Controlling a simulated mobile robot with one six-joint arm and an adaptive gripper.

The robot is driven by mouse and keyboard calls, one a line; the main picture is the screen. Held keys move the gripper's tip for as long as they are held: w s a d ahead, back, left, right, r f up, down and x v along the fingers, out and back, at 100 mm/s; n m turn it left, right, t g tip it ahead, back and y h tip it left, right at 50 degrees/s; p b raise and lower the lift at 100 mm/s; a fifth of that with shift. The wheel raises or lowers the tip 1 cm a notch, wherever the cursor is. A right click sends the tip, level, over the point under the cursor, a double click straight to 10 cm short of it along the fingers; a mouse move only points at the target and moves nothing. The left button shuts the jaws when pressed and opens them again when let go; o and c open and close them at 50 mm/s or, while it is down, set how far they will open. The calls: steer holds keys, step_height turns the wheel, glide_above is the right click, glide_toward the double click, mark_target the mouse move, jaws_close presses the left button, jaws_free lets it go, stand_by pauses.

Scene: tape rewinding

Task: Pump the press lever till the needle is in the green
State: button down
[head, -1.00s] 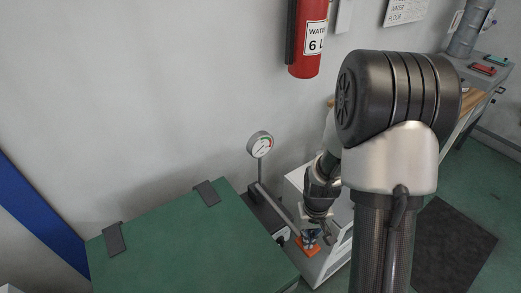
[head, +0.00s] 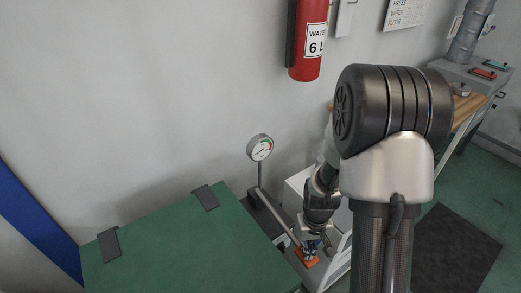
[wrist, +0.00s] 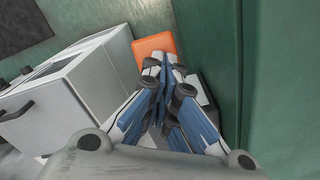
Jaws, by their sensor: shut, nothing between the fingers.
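The press gauge (head: 260,147) is a round white dial with a green and a red section, on a thin post by the wall. Its needle is too small to read surely. The press lever (head: 279,216) slopes down to the right from the post's foot. An orange pad (head: 306,261) shows at the lever's low end, and also in the wrist view (wrist: 154,44). My gripper (head: 311,250) is shut and empty, pointing down at the orange pad. In the wrist view my fingertips (wrist: 164,66) overlap the pad's near edge; contact cannot be told.
A green-topped cabinet (head: 190,255) stands left of the press. A white box-like unit (wrist: 65,95) with dark handles is on the other side. A red extinguisher (head: 308,40) hangs on the wall above. A wooden bench (head: 465,108) is at the right.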

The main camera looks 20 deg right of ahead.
step_height(320, 180, up, 12)
steer(key=p, duration=0.9)
steer(key=shift+f, duration=0.25)
steer(key=shift+f+b, duration=3.85)
steer(key=shift+f, duration=1)
steer(key=shift+f+b, duration=0.95)
steer(key=shift+f, duration=0.25)
step_height(320, 180, up, 12)
steer(key=p, duration=1)
steer(key=shift+r, duration=0.2)
steer(key=shift+f, duration=0.15)
